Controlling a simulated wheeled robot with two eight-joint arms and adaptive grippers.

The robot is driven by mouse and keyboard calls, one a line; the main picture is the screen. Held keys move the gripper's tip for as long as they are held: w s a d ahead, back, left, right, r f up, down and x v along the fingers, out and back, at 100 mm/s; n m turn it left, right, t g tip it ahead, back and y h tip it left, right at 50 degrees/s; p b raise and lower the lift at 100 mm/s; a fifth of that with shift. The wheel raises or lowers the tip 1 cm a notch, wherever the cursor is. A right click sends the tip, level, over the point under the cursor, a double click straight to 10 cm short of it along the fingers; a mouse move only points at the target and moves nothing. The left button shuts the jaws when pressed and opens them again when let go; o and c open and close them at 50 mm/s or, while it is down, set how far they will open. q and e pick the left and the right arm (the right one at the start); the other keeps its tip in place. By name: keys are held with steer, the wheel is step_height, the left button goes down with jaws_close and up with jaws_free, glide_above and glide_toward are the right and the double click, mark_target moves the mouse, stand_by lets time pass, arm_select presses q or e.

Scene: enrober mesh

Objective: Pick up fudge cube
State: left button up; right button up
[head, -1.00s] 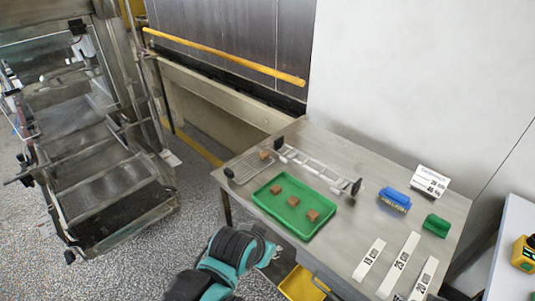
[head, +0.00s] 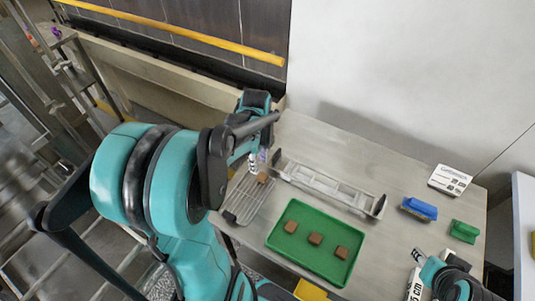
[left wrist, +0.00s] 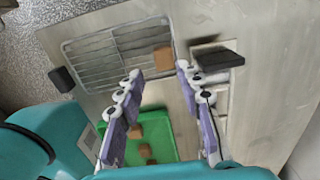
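One brown fudge cube (head: 262,178) sits on the wire mesh rack (head: 238,208) at the table's left end. Three more fudge cubes (head: 315,239) lie in the green tray (head: 288,262). My left gripper (head: 258,160) is over the rack, close to its cube. In the left wrist view my left gripper (left wrist: 158,70) is open, its two purple-and-white fingers apart with nothing between them. The rack's cube (left wrist: 163,57) shows just beyond the fingertips. My right arm is at the lower right of the head view; its finger state is unclear.
A metal rail frame (head: 330,188) stands behind the tray. A blue brush (head: 419,209), a green block (head: 464,231) and a white sign (head: 449,180) are at the right. A wall bounds the table's back. The table between frame and wall is clear.

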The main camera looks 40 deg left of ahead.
mark_target(261, 175)
arm_select(q)
steer(key=shift+w+a+f+m, duration=0.3)
steer(key=shift+w+a+f, duration=0.15)
steer(key=shift+f, duration=0.15)
steer(key=f+b, duration=0.1)
steer(key=f, duration=0.1)
steer(key=f+b, duration=0.1)
steer(key=f, duration=0.1)
steer(key=d+f+b, duration=0.1)
steer(key=f, duration=0.1)
steer(key=shift+f, duration=0.4)
steer(key=shift+s, duration=0.1)
steer(key=c, duration=0.6)
